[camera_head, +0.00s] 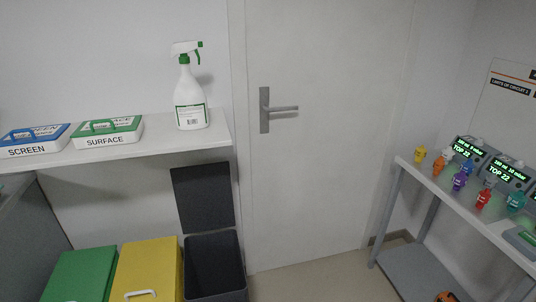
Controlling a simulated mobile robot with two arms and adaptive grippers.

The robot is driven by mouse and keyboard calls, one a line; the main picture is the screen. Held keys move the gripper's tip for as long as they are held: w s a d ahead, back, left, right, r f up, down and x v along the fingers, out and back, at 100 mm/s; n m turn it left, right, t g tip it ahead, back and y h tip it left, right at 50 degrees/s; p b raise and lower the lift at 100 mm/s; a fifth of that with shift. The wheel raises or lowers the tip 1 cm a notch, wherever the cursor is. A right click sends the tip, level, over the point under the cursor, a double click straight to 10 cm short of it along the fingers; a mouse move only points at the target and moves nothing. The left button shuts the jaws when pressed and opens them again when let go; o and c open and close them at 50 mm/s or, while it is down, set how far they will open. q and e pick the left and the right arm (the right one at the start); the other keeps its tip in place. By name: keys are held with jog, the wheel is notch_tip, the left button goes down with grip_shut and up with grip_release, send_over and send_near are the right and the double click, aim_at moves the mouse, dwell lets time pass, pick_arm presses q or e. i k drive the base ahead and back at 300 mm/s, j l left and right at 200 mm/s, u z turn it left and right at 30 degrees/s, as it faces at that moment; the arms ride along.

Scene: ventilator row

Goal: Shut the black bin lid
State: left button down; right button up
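The black bin (215,268) stands below the shelf at the lower left, to the right of the yellow bin. Its lid (202,198) is open and stands upright against the wall behind it. The bin's dark inside faces up, and I cannot make out any contents. Neither of my grippers shows in the head view.
A yellow bin (148,265) and a green bin (80,274) stand left of the black bin, both lids closed. A shelf (150,153) overhangs them, bearing a spray bottle (190,100). A table (455,205) stands at right. Floor (320,282) before the door is clear.

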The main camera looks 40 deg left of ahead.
aim_at(203, 197)
jog(key=i+u, duration=0.15)
jog(key=i, duration=0.3)
jog(key=i+l+u, duration=0.1)
jog(key=i, duration=0.3)
jog(key=i+l+u, duration=0.15)
jog(key=i, duration=0.25)
